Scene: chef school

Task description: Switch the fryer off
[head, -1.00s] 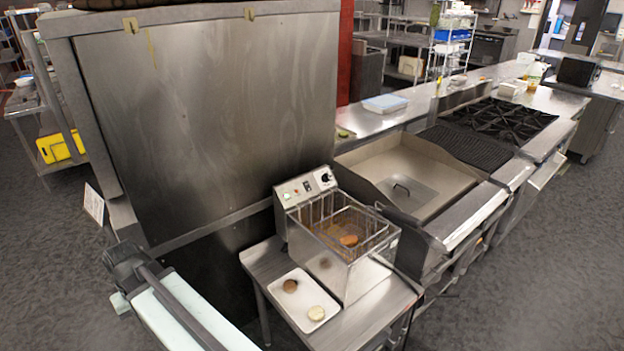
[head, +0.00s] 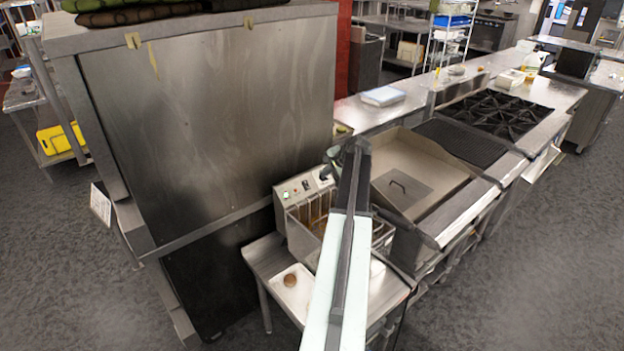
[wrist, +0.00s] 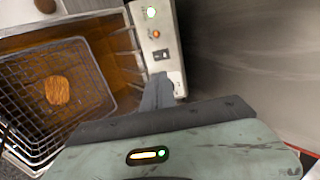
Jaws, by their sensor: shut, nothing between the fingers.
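The fryer (head: 297,226) stands on a steel side table, with its control panel (head: 303,188) at the back. In the wrist view the panel (wrist: 165,20) shows a lit green light (wrist: 151,12), an orange light (wrist: 155,34) and a dark switch (wrist: 160,55). A dark knob (head: 325,172) sits at the panel's right end in the head view. My gripper (wrist: 158,90) is shut and empty, its tips over the panel end beyond the switch. They hide what is there; I cannot tell whether they touch. The basket (wrist: 20,85) holds a brown piece of food (wrist: 58,90).
A white tray (head: 290,305) with a brown patty (head: 290,280) lies in front of the fryer, partly behind my arm. A tall steel panel (head: 200,120) stands behind and left. A griddle (head: 415,175) and burner range (head: 497,113) are to the right.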

